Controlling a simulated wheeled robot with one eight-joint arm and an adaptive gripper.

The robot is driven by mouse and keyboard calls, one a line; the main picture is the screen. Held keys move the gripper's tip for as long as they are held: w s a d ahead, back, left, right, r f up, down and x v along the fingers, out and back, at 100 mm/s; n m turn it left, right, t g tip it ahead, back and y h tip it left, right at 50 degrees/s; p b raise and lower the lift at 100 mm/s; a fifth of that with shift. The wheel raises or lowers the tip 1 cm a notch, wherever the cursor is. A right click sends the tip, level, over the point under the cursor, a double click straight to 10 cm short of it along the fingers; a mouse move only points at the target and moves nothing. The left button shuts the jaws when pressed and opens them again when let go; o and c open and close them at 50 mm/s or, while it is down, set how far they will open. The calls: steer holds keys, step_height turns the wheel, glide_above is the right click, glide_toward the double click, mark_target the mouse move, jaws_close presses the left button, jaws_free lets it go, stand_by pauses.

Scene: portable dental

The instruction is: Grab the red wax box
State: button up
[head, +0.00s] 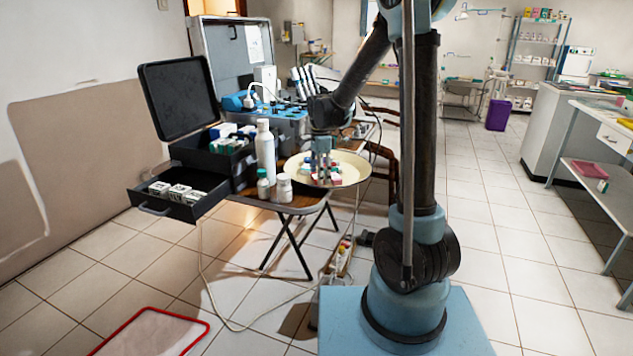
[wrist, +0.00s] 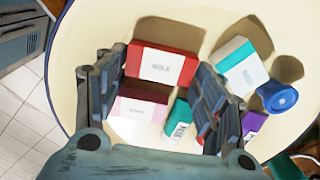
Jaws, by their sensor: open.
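The red wax box (wrist: 162,62), with a white label reading WAX, lies in a cream round dish (wrist: 90,30). The dish also shows in the head view (head: 352,168). My gripper (wrist: 160,72) is open above the dish, with one finger on each side of the red box in the wrist view. I cannot tell whether the fingers touch it. A pink box with a white label (wrist: 140,106) lies just below the red one in the picture, also between the fingers. In the head view my gripper (head: 322,172) points down over the dish and hides part of its contents.
A teal-and-white box (wrist: 240,66), a blue round container (wrist: 278,97), a small green box (wrist: 179,118) and a purple box (wrist: 253,124) share the dish. A tall white bottle (head: 265,152) and an open black case (head: 205,150) stand left of it.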

steer(key=shift+c, duration=0.3)
steer(key=c, duration=0.5)
steer(key=shift+c, duration=0.2)
